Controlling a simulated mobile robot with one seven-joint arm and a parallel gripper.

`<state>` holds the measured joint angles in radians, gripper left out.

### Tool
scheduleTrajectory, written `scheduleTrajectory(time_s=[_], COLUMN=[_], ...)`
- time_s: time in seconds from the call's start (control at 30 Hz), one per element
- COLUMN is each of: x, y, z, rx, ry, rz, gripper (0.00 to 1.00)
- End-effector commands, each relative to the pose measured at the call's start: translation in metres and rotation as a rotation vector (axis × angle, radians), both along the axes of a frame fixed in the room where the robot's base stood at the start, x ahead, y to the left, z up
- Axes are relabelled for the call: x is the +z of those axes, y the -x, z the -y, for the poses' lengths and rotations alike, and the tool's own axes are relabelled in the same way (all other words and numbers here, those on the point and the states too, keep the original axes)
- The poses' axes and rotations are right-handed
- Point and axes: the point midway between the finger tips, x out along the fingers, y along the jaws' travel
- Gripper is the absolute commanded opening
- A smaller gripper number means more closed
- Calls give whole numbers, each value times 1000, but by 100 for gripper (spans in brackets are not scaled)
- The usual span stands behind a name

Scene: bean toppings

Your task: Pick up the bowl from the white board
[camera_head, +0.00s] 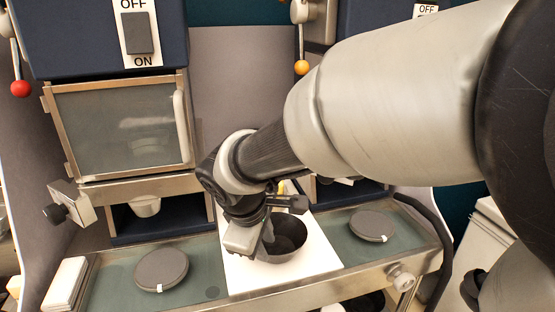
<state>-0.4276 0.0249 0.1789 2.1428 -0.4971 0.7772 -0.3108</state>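The dark bowl (285,243) stands on the white board (318,258) at the middle of the counter. My gripper (261,238) points down at the bowl's left side, with its fingers at or over the near-left rim. The gripper and wrist cover the left part of the bowl. I cannot tell whether the fingers are open or shut on the rim.
A dark round disc (161,270) lies left of the board and another disc (371,225) lies right of it. A cabinet with a glass door (120,125) stands behind left. White blocks (66,284) sit at the left edge. A knob (401,278) juts from the counter's front.

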Motion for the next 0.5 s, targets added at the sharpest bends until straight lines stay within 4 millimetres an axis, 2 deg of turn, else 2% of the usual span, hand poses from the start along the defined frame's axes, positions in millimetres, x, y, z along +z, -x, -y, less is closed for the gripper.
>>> scheduleTrajectory(time_s=[0.13, 0.33, 0.5], x=[-11, -41, -52], y=[-2, -10, -16], z=[2, 5, 6], rx=[0, 0, -1], ry=[2, 2, 0], rz=[-3, -4, -2], gripper=[24, 24, 24])
